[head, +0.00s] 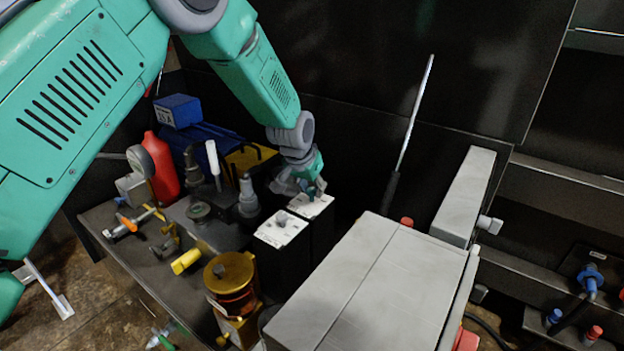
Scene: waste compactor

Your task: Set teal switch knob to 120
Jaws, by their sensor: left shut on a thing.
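My left arm comes in from the upper left. My left gripper (308,190) points down at the white top of the rear switch box (318,208). It is shut on the small teal switch knob (312,195), which is mostly hidden by the fingers. The knob's angle and any scale markings are too small to read. A second black box with a white top (280,229) stands just in front of it. My right gripper is out of view.
A large grey box (380,280) stands close on the right. A thin upright rod (413,115) rises behind it. Left of the switch boxes are a brass cylinder (230,279), a grey valve fitting (248,196), a yellow handle (186,261) and a red bottle (162,168).

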